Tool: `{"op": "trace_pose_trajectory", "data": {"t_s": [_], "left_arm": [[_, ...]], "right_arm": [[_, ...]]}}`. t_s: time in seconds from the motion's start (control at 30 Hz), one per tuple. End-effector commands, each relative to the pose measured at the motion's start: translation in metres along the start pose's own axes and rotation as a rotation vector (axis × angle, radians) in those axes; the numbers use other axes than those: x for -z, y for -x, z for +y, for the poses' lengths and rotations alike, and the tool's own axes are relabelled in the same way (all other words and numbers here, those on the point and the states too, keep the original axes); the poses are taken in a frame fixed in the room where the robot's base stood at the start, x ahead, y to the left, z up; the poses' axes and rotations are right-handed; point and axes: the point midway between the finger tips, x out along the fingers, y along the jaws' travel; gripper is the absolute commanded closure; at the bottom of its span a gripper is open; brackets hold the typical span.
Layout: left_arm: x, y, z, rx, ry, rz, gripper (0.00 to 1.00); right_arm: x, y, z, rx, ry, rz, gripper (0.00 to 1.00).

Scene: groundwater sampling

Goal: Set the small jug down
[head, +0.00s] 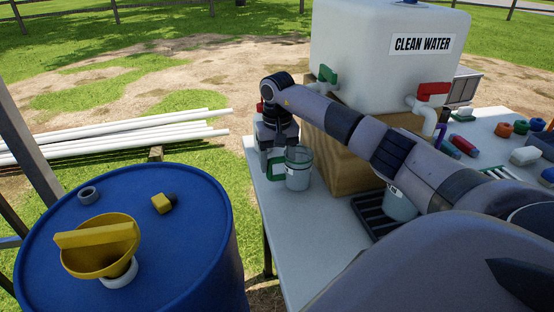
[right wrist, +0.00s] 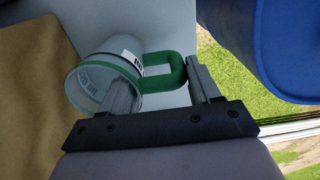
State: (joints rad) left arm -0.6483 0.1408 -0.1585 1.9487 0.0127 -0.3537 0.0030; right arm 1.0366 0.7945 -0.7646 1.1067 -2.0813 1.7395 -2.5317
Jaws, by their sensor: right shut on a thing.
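The small jug (head: 298,172) is clear with a green handle and a green band near its rim. It is upright at the left end of the table, beside the wooden block; I cannot tell whether its base touches the tabletop. My right gripper (head: 277,155) is shut on the green handle, on the jug's left side. In the right wrist view the jug (right wrist: 98,78) is seen from above, with its handle (right wrist: 176,72) between the two fingers of the gripper (right wrist: 164,84). The jug's inside looks clear. My left gripper is not in view.
The table (head: 283,235) has bare top in front of the jug. A wooden block (head: 335,160) carries the clean water tank (head: 365,50). Another container (head: 400,207) stands on a black drip tray (head: 372,220). A blue drum (head: 195,240) with a yellow funnel (head: 98,262) stands left.

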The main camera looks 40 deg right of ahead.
Motion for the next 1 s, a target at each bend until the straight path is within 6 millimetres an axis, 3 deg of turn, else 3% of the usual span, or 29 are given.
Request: {"op": "trace_pose_trajectory", "data": {"t_s": [0.1, 0.13, 0.2, 0.57, 1.0], "left_arm": [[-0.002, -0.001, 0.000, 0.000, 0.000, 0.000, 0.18], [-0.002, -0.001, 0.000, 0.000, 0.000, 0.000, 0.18], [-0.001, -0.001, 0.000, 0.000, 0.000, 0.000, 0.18], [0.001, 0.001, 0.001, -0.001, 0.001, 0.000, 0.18], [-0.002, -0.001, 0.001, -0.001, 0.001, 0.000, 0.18]], "right_arm": [[0.000, -0.004, 0.000, -0.001, 0.000, 0.000, 0.80], [0.000, -0.003, 0.000, 0.000, 0.000, 0.000, 0.32], [0.000, -0.003, 0.000, 0.000, 0.000, 0.000, 0.12], [0.000, 0.003, 0.000, 0.001, 0.000, 0.001, 0.12], [0.001, 0.068, 0.000, 0.001, -0.001, 0.002, 0.12]]}}
